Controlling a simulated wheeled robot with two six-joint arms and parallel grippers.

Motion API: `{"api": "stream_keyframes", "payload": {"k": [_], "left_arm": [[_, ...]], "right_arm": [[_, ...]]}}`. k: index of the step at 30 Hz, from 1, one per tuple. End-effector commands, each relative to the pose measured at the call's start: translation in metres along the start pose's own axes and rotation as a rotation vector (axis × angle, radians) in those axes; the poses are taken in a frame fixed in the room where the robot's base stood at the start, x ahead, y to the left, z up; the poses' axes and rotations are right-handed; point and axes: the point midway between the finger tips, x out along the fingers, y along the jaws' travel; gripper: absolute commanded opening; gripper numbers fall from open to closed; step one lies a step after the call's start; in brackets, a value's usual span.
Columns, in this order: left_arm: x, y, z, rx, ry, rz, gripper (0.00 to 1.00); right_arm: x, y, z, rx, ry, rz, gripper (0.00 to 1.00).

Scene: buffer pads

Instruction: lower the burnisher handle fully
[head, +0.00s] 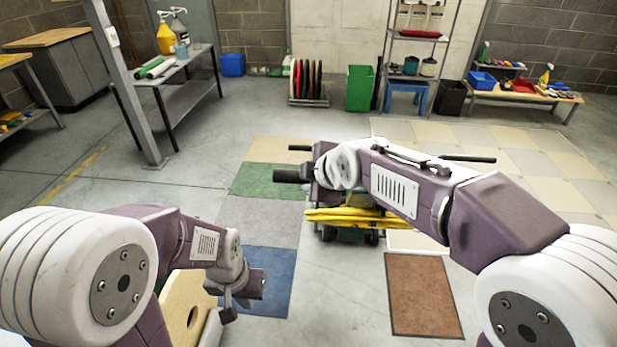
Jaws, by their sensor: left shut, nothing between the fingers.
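The burnisher (350,218) stands on the floor in the middle, largely hidden behind my right arm. A yellow cord or band lies across its lower part, with dark wheels below. The black ends of its handle bar stick out on both sides of my right arm, the left end (300,148) and the right end (468,158). The handle's post is hidden, so its exact tilt cannot be told. My left gripper (247,287) is shut and empty, low at the left, well apart from the burnisher.
A beige board with a hole (178,318) is beside my left arm. Coloured floor mats lie left of the burnisher; a brown mat (422,295) lies at right. Round pads stand in a rack (309,82) behind, near a green bin (360,88). A post (130,90) rises at left.

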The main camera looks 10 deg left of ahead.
Motion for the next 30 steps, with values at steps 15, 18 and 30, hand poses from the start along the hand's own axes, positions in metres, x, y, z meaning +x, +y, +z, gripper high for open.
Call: {"api": "stream_keyframes", "payload": {"k": [15,18,30], "left_arm": [[0.0,0.0,0.0,0.0,0.0,0.0,0.0],[-0.001,0.0,0.0,0.0,0.0,0.0,0.0],[-0.014,0.0,-0.001,0.0,0.0,0.0,0.0]], "right_arm": [[0.0,0.0,0.0,0.001,0.0,-0.001,0.52],[-0.002,0.001,-0.001,0.001,0.001,0.001,0.52],[-0.079,0.002,-0.001,0.001,0.001,0.002,0.52]]}}
